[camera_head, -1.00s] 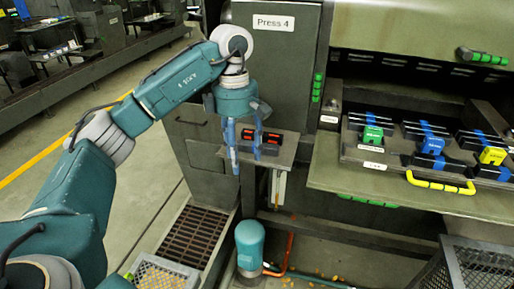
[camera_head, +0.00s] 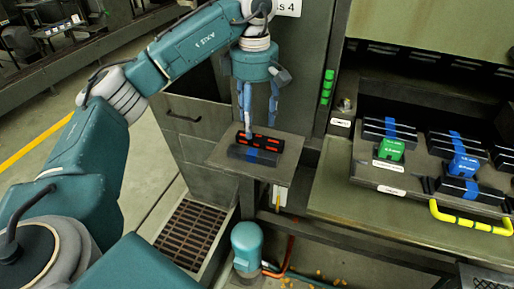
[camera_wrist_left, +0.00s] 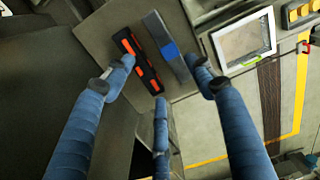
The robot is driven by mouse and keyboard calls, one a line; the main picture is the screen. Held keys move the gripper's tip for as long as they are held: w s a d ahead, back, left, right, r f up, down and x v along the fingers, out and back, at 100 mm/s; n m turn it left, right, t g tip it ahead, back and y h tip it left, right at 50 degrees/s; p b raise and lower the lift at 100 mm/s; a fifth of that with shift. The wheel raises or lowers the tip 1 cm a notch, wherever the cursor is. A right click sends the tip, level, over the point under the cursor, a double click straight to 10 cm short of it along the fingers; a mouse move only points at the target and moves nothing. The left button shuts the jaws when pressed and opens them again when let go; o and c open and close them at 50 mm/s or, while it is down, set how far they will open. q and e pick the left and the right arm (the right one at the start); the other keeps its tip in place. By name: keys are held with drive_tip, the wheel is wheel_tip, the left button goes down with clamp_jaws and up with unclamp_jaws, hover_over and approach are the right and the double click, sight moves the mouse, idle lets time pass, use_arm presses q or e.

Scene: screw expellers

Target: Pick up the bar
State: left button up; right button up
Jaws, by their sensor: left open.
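Two bars lie side by side on a small grey shelf (camera_head: 225,158) in the head view. One is a dark bar with a blue band (camera_head: 256,155); the other is a black bar with orange marks (camera_head: 268,142) just behind it. In the wrist view the blue-banded bar (camera_wrist_left: 166,46) and the orange-marked bar (camera_wrist_left: 135,60) lie between the spread fingers. My left gripper (camera_head: 258,122) points down above the shelf, open and empty, with blue fingers. I cannot tell whether a fingertip touches a bar. My right gripper is not in view.
The press body stands behind and beside the shelf. A tray (camera_head: 365,178) with several blue-banded dark bars and colored blocks sits at the right, with a yellow handle (camera_head: 470,222) in front. A white-framed panel (camera_wrist_left: 243,40) is close to the shelf in the wrist view.

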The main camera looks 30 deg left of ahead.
sight(253, 150)
use_arm(q)
drive_tip(key=f, duration=0.1)
drive_tip(key=s+f, duration=0.1)
drive_tip(key=f, duration=0.1)
drive_tip(key=shift+s+d+f, duration=0.1)
drive_tip(key=shift+f, duration=0.4)
drive_tip(key=shift+f+p, duration=0.35)
wheel_tip(253, 150, down, 4)
drive_tip(key=shift+s+r+p, duration=0.1)
drive_tip(key=shift+r+p, duration=0.1)
drive_tip(key=shift+p, duration=0.5)
drive_tip(key=shift+f, duration=0.55)
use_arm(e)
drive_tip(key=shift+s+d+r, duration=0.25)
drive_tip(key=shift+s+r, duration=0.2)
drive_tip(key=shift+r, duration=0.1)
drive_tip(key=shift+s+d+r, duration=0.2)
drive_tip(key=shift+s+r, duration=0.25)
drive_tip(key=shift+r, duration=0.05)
use_arm(q)
drive_tip(key=c, duration=1.2)
clamp_jaws()
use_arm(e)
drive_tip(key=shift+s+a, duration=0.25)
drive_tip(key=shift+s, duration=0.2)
